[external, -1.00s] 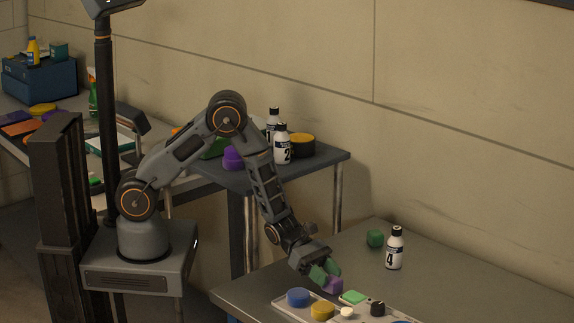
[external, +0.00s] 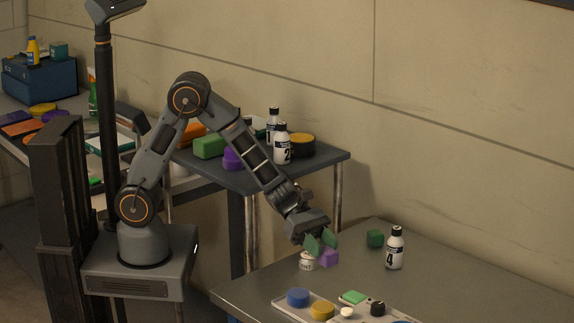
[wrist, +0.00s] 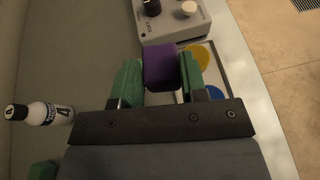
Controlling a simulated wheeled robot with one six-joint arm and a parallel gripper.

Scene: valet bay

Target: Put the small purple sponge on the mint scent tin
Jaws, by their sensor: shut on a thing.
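The small purple sponge (external: 328,258) is a block held between the green fingers of my gripper (external: 320,243). In the wrist view the sponge (wrist: 161,67) sits between both fingertips (wrist: 160,78). A small white round tin (external: 307,261) with dark marks on its side stands on the grey table, just left of the sponge in the external view; its label is too small to read, so I cannot tell its scent. My gripper partly covers its top. The sponge looks beside the tin, not on it; the height gap is unclear. I cannot make out the tin in the wrist view.
A bottle marked 4 (external: 395,248) and a green cube (external: 375,239) stand further right. The table's right is clear.

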